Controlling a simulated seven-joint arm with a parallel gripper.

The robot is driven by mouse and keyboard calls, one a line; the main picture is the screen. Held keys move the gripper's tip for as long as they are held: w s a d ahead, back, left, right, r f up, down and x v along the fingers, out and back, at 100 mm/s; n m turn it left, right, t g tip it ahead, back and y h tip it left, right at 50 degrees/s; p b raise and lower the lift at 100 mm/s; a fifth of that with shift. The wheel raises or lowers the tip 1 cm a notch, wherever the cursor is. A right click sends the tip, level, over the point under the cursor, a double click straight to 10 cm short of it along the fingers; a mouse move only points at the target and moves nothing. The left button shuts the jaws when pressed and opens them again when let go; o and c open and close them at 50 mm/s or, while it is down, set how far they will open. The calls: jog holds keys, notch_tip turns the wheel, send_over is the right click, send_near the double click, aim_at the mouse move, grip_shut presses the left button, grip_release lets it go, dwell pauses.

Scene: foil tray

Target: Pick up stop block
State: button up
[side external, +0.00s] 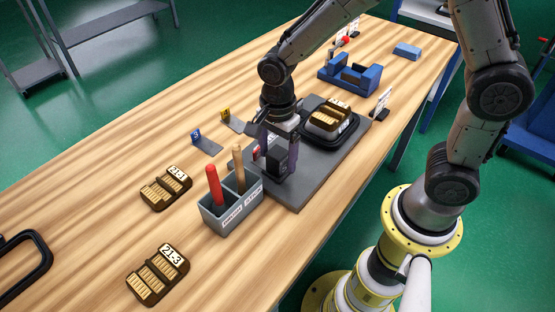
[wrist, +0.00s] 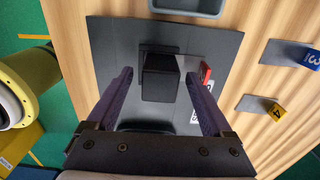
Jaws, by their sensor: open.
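A dark block (wrist: 160,77), which looks like the stop block, stands on the dark grey plate (wrist: 108,38). In the side view the block (side external: 275,158) is partly covered by my gripper (side external: 276,162). My gripper (wrist: 158,76) is open. Its two purple-grey fingers reach down on either side of the block, with a visible gap on each side in the wrist view. Whether the fingertips touch the plate cannot be told.
A grey holder (side external: 231,212) with red and wooden handles stands close by at the plate's near-left end. A red-and-white piece (wrist: 205,74) lies right of the block. A brown slotted part (side external: 330,116) sits on the plate's far end. Numbered signs (side external: 197,136) stand left.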

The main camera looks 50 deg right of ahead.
jog(key=shift+f, duration=0.4)
jog(key=shift+c, duration=0.2)
grip_shut()
jog(key=shift+r, duration=0.15)
dwell(0.9)
